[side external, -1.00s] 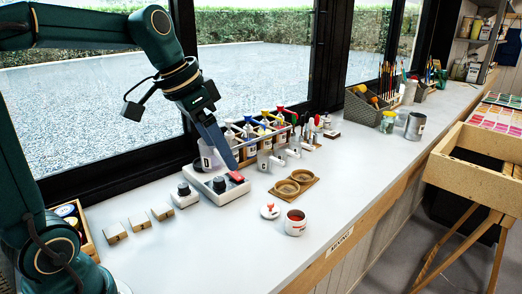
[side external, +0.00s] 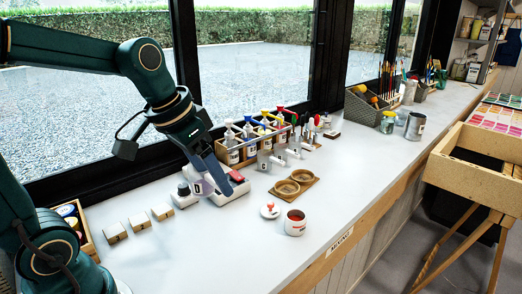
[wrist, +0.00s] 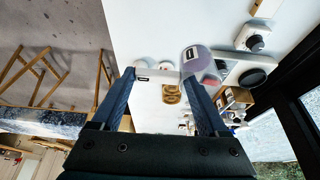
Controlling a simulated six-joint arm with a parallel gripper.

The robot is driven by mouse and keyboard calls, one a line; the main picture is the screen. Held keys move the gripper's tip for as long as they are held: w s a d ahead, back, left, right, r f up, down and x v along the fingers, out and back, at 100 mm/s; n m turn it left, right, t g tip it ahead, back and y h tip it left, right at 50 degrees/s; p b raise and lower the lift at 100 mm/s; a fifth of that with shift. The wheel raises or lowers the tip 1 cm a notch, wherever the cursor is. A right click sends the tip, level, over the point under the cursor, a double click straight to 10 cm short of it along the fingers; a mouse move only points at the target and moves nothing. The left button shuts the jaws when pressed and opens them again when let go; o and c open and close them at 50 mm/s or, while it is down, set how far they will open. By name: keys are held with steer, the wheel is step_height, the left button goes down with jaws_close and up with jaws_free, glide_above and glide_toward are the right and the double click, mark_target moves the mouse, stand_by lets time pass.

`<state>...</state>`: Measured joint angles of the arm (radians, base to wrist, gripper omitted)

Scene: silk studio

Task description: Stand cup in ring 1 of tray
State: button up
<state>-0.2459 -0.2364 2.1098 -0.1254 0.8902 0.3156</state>
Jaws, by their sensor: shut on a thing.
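The cup (side external: 205,183) is pale, translucent and faintly purple, with a small dark-marked label. In the wrist view the cup (wrist: 203,60) is beside the right fingertip, and a white bar spans between the fingertips up to it. My gripper (side external: 228,190) is shut on the cup, apparently by that bar, over the white device at the window side. The brown tray (side external: 304,194) lies to the right, apart from the cup. Its two round rings look empty; I cannot read which is ring 1. The tray (wrist: 171,93) also shows beyond the fingers in the wrist view.
The white device with a red top (side external: 237,176) is close under my gripper. A rack of coloured-top bottles (side external: 255,140) stands behind the tray. Wooden blocks (side external: 138,221) lie left.

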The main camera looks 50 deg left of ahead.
steer(key=shift+w+r+m, duration=0.2)
steer(key=shift+m, duration=0.1)
steer(key=w+a+f, duration=0.3)
steer(key=w+a, duration=0.4)
steer(key=a, duration=0.5)
steer(key=shift+w+d+f, duration=1)
steer(key=shift+d+f, duration=0.5)
steer(key=shift+f, duration=0.25)
steer(key=shift+w+d+f, duration=0.95)
steer(key=shift+d+f, duration=0.6)
steer(key=shift+f, duration=0.25)
steer(key=shift+w+d+f, duration=1)
steer(key=shift+d+f, duration=0.5)
steer(key=shift+f, duration=0.25)
steer(key=shift+f, duration=0.15)
steer(key=o, duration=1.2)
steer(key=shift+o, duration=0.2)
